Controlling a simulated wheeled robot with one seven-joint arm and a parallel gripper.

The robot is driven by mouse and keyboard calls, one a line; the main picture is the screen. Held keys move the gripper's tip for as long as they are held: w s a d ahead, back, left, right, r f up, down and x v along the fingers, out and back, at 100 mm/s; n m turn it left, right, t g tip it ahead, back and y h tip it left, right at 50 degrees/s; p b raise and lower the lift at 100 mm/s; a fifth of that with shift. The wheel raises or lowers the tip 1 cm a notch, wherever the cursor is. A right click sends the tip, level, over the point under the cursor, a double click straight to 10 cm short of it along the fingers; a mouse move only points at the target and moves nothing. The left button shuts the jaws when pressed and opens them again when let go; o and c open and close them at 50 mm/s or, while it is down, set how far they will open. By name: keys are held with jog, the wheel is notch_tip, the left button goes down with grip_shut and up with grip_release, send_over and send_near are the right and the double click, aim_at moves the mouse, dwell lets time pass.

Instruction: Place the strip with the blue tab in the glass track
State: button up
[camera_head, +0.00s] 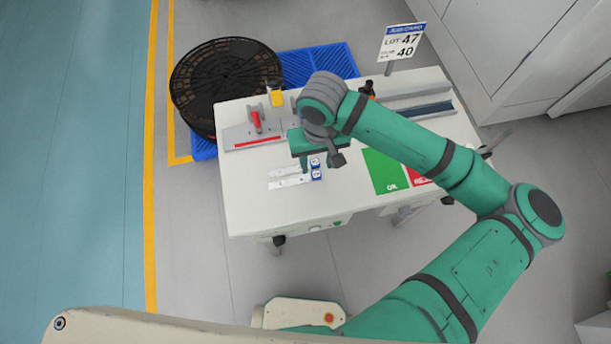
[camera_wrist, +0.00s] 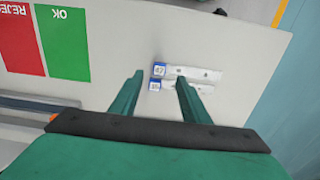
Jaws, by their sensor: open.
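Two pale strips lie side by side on the white table, each with a blue tab at one end. In the wrist view, the tab of one strip (camera_wrist: 195,73) reads 47; the other strip (camera_wrist: 172,86) has a tab too small to read surely. Both strips also show in the head view, one at the back (camera_head: 284,171) and one nearer the front edge (camera_head: 288,183). My gripper (camera_wrist: 158,78) is open and empty above the tab ends, its fingers apart. A grey track (camera_head: 430,110) lies at the table's right; I cannot tell whether it is glass.
A green OK area (camera_head: 383,171) and a red reject area (camera_head: 416,177) lie right of the strips. A fixture with a red handle (camera_head: 256,122) stands at back left. A black reel (camera_head: 222,80) and a sign reading LOT 47 (camera_head: 402,43) are behind. The front left tabletop is clear.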

aim_at(316, 174)
jog(key=shift+w+f, duration=0.1)
jog(key=shift+f, duration=2.85)
grip_shut()
